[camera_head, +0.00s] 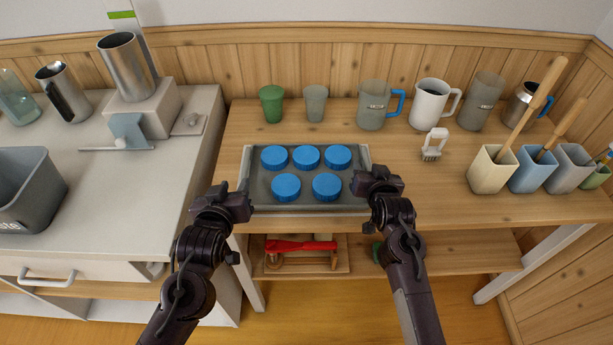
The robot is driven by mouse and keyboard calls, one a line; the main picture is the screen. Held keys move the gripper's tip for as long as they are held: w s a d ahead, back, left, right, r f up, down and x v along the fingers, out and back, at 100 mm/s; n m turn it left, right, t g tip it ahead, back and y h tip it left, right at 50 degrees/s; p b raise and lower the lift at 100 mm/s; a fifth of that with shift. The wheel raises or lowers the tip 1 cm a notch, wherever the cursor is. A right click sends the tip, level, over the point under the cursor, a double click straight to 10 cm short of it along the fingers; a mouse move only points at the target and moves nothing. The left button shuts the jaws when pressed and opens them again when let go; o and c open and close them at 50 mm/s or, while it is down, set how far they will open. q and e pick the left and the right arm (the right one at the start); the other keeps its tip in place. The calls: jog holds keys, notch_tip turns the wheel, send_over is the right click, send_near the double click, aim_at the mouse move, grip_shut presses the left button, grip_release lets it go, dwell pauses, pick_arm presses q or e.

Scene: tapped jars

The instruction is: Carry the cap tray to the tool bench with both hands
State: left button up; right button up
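The cap tray (308,208) is a shallow grey tray holding several round blue caps (306,156). It is at the left front part of the wooden bench (420,196), close to the front edge. I cannot tell whether it rests fully on the top. My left gripper (247,205) is at the tray's left front side and my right gripper (362,181) is at its right side. Both look to meet the tray's sides, but their fingers are too dark and small to show whether they are closed on it.
Cups, jugs and mugs (430,105) line the back of the bench. A white brush (434,146) lies right of the tray, and holders with wooden-handled tools (492,170) stand at the right. A grey-white counter (110,190) with a dark bin (30,185) is at left. A lower shelf holds a red tool (300,246).

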jog(key=v, duration=1)
jog(key=shift+s+r, duration=0.15)
jog(key=shift+s, duration=0.05)
